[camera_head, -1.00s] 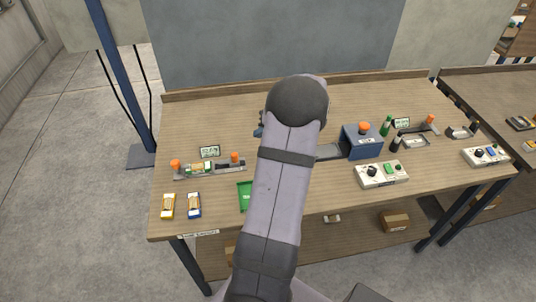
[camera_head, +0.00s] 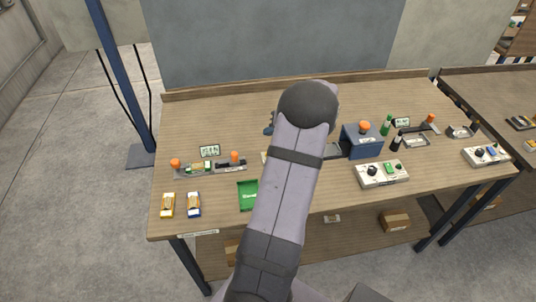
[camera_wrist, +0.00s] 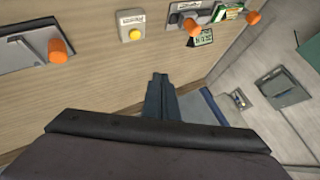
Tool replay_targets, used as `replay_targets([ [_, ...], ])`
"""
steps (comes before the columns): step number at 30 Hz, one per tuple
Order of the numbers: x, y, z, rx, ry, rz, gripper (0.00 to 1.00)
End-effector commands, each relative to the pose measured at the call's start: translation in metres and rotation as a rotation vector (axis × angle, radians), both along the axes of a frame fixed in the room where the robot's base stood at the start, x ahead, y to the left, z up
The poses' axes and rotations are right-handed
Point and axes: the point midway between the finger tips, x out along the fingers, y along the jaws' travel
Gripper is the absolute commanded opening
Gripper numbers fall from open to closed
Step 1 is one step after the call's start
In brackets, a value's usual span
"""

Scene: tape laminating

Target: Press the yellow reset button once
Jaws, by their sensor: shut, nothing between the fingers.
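The yellow reset button (camera_wrist: 135,34) sits on a small pale box with a label, at the upper middle of the wrist view. The box stands on the wooden table. My gripper (camera_wrist: 158,80) is shut and empty. In the wrist view its fingertips are below and slightly right of the button in the picture, with bare table showing between them and the box. In the head view my arm covers most of the gripper, and the button cannot be made out.
A fixture with orange knobs (camera_head: 234,157) and a small display (camera_head: 209,151) stand at the left. A green tray (camera_head: 248,203) lies near the front. A blue box (camera_head: 361,143) and a white control box (camera_head: 382,175) with a black knob stand at the right. The table's back is largely clear.

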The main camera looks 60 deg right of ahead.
Motion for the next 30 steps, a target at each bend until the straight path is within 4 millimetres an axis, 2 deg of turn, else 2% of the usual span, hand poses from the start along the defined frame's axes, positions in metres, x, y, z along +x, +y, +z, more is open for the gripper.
replay_targets([
  [13,0.0,0.0,-0.058,0.0,0.001,0.0,0.0],
  [21,0.0,0.0,-0.071,0.0,0.001,-0.001,0.0],
  [30,0.0,0.0,-0.073,0.0,0.001,0.0,0.0],
])
